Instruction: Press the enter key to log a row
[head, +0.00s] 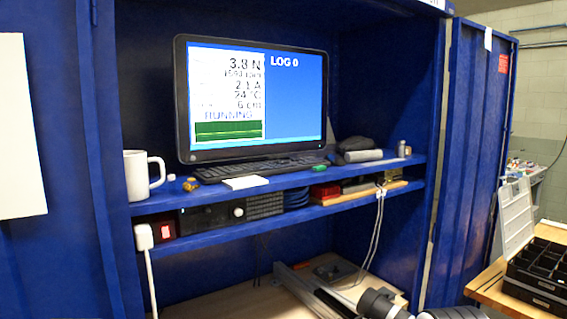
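The black keyboard (262,167) lies on the blue upper shelf, in front of the monitor (255,100). Its single keys, the enter key among them, are too small to tell apart. The monitor shows "LOG 0" on blue at the right and readings with "RUNNING" at the left. What seems to be my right arm comes in at the bottom right, with its dark gripper (332,298) low and well below the keyboard. Its fingers are too unclear to tell open from shut. My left gripper is not in view.
A white mug (143,175) stands left of the keyboard. A white pad (245,182) lies at its front edge, a green item (319,168) by its right end. Grey rolls (362,155) lie further right. The lower shelf holds boxes and a red switch (166,231). Cabinet walls enclose both sides.

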